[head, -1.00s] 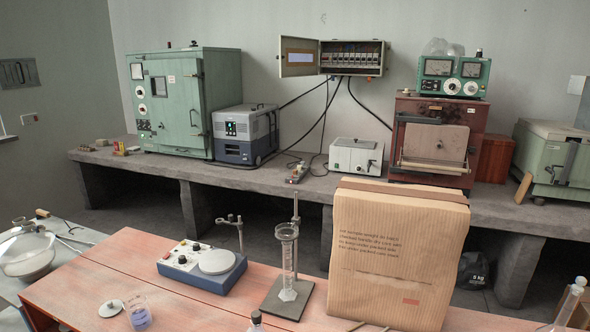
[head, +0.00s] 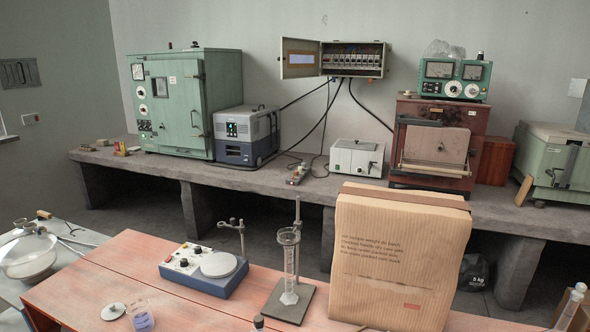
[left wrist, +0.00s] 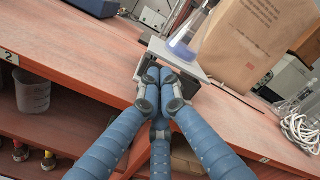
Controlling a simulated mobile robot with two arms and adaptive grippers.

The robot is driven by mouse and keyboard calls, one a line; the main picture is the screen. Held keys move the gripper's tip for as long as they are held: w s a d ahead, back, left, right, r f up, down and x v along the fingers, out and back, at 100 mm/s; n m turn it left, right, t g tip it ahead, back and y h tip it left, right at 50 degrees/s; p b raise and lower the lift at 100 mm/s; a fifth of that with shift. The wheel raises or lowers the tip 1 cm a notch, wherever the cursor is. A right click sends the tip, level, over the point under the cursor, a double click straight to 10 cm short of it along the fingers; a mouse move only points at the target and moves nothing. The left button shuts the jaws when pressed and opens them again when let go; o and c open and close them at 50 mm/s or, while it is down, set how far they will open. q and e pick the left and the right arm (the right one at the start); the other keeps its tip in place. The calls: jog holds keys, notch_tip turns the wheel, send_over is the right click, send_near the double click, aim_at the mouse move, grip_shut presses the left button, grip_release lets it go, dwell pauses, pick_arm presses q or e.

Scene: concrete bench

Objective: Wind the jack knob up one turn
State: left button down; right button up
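My left gripper (left wrist: 160,78) shows in the left wrist view. Its blue, jointed fingers reach forward and their tips lie close together at the front of a small grey plate (left wrist: 158,47), apparently the jack's top. The plate is at the front edge of the orange-red table, with a flask of blue liquid (left wrist: 184,44) above it. The jack knob cannot be made out; the fingers cover the area below the plate. I cannot tell whether they grip it. The head view shows neither gripper and no clear jack. My right gripper is not in view.
A tall brown paper bag (head: 398,262) stands on the table (head: 110,268), beside a measuring cylinder (head: 288,266) on a stand and a blue-grey plate device (head: 204,268). In the left wrist view, a plastic beaker (left wrist: 32,92) sits on a lower shelf and a white cable coil (left wrist: 300,132) is at right.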

pick_arm(q)
jog(key=shift+s+d+r, duration=0.3)
jog(key=shift+d+r, duration=0.05)
jog(key=shift+d, duration=0.3)
jog(key=shift+s+d+f, duration=0.1)
jog(key=shift+s+f, duration=0.1)
jog(key=shift+f, duration=0.1)
jog(key=s, duration=0.1)
jog(key=s+a+r, duration=0.1)
jog(key=s, duration=0.1)
jog(key=s+a+p, duration=0.1)
jog(key=s, duration=0.1)
jog(key=shift+a+r, duration=0.15)
jog(key=shift+a, duration=0.1)
dwell(0.4)
